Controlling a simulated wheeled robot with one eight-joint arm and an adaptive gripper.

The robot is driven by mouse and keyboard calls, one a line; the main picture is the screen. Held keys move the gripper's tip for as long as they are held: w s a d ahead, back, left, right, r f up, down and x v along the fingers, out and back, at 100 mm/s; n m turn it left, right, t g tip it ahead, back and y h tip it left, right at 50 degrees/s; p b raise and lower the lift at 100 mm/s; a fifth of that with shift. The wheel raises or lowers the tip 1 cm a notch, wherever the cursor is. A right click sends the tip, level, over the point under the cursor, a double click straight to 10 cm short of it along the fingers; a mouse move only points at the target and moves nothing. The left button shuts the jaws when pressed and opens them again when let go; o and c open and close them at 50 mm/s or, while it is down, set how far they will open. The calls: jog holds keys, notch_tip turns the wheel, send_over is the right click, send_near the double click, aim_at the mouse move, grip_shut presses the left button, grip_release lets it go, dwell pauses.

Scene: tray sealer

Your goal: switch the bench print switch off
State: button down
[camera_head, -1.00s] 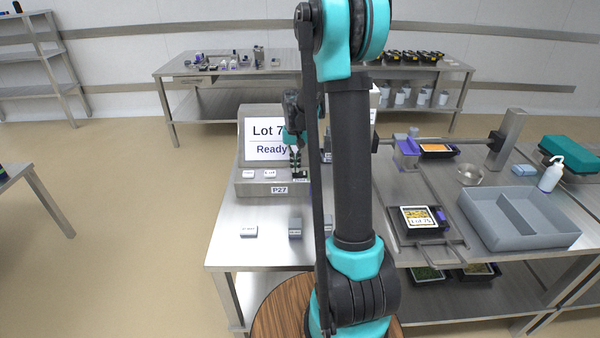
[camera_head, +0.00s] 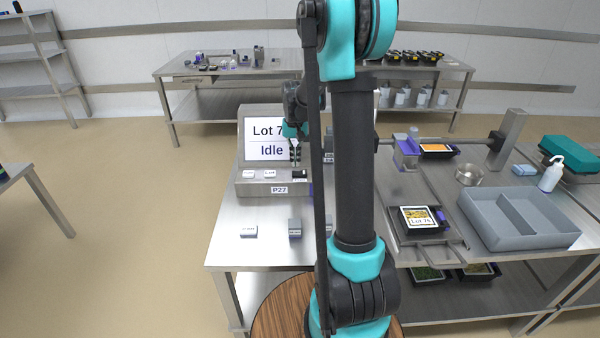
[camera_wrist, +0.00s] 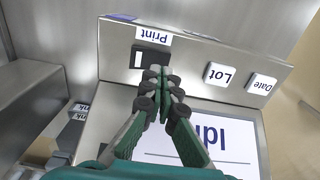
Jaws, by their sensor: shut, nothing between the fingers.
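The print switch (camera_wrist: 151,56) is a black rocker with a white mark under a "Print" label on the control panel in the wrist view. In the head view the switch (camera_head: 299,175) is a small dark patch on the panel's right, partly behind my arm. The panel's screen (camera_head: 265,141) reads "Lot 7…" and "Idle". My gripper (camera_wrist: 160,76) is shut and empty, its fingertips beside the switch's edge in the wrist view. In the head view my gripper (camera_head: 296,160) is just above the switch. I cannot tell whether the fingertips touch it.
White "Lot" (camera_wrist: 219,75) and "Date" (camera_wrist: 261,84) buttons sit beside the switch. A grey divided bin (camera_head: 520,219) and a sealed tray (camera_head: 419,220) stand to the right.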

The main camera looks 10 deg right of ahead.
aim_at(296, 173)
jog(key=shift+r, duration=1.9)
jog(key=shift+s, duration=0.1)
